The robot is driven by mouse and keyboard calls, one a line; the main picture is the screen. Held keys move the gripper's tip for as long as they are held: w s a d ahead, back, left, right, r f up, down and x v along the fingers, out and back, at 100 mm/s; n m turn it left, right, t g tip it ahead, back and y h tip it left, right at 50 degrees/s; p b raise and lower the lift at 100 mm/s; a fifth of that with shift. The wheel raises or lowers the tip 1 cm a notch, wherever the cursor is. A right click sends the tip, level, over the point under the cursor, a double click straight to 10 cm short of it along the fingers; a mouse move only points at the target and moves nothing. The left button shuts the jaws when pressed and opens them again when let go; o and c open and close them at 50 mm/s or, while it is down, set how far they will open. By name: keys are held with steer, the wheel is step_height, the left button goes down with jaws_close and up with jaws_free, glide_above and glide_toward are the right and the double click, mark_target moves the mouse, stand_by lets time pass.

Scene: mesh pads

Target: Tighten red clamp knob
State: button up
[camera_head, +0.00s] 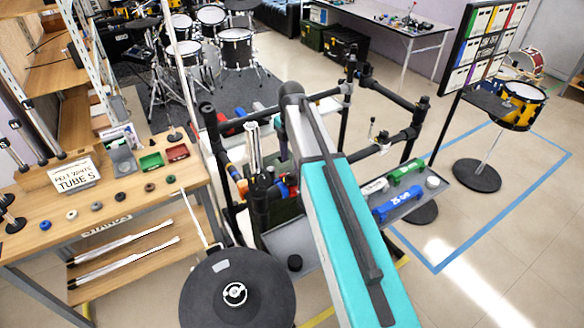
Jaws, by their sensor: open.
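A small red part (283,190) shows beside a blue one, just left of my arm, within the black tube rack. It is too small for me to tell whether it is the clamp knob. Another red object (229,127) lies farther back, near the rack's left post. My teal arm link rises through the middle of the view and covers part of the rack. I cannot make out my gripper; it appears hidden behind the arm or among the rack parts.
A black rack post (414,130) stands right of my arm. A grey tray (437,190) holds green and blue items. A round black pad (237,290) is in front. A wooden bench (120,215) with small pucks stands left.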

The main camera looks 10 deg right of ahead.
mark_target(292, 172)
steer(key=shift+f+p, duration=0.65)
steer(key=shift+f, duration=1.7)
steer(key=c, duration=1)
steer(key=shift+c, duration=0.2)
